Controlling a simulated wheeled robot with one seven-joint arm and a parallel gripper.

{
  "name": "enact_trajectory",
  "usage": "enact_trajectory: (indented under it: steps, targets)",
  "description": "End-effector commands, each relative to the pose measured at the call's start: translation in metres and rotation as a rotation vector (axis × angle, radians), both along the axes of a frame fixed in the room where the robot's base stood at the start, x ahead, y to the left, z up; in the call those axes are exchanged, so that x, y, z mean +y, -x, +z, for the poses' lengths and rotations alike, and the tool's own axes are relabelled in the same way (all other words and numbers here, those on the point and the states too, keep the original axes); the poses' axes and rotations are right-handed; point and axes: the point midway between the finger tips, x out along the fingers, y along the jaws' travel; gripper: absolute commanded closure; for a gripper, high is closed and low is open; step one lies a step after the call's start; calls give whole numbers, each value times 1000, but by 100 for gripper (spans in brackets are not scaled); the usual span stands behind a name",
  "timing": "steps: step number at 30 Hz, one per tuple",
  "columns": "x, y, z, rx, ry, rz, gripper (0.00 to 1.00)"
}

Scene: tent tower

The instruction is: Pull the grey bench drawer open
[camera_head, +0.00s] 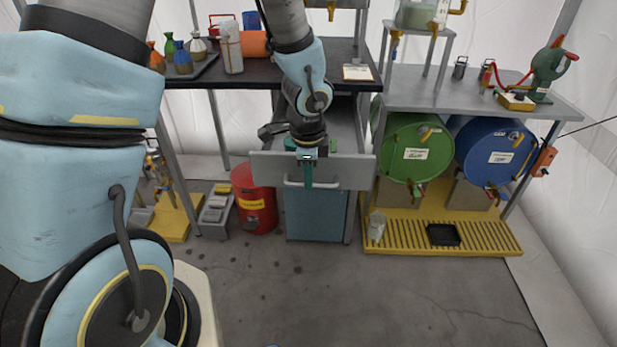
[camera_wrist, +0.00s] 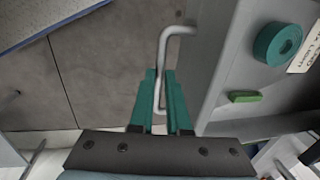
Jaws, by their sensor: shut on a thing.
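The grey bench drawer (camera_head: 270,170) is pulled out from under the dark bench top, and its inside shows behind the front panel. Its pale bar handle (camera_head: 327,183) is on the front. My gripper (camera_head: 309,184) reaches down over the drawer front, with its teal fingers at the handle. In the wrist view, my gripper (camera_wrist: 165,78) is shut on the handle (camera_wrist: 162,47), with a finger on each side of the bar. The grey drawer front (camera_wrist: 222,65) is right of the fingers. The gripper's body hides part of the drawer's inside.
A teal roll (camera_wrist: 278,44) and a green block (camera_wrist: 243,97) lie in the drawer. A red drum (camera_head: 254,200) stands left of the cabinet (camera_head: 317,215). Green (camera_head: 413,150) and blue (camera_head: 492,150) drums lie at the right above a yellow grate (camera_head: 440,240). The floor in front is clear.

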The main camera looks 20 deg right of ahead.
Motion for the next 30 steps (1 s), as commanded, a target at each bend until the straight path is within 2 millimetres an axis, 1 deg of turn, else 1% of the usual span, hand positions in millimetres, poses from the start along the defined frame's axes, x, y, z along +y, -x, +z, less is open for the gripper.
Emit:
enact_trajectory:
  steps: [5,6,9,16,19,23,30]
  targets:
    - [0,0,0,-1,1,0,100]
    - [0,0,0,-1,1,0,83]
    - [0,0,0,-1,1,0,73]
    - [0,0,1,0,1,1,73]
    - [0,0,6,0,2,2,73]
    - [1,2,25,-3,4,4,73]
    - [5,10,73,-3,5,4,73]
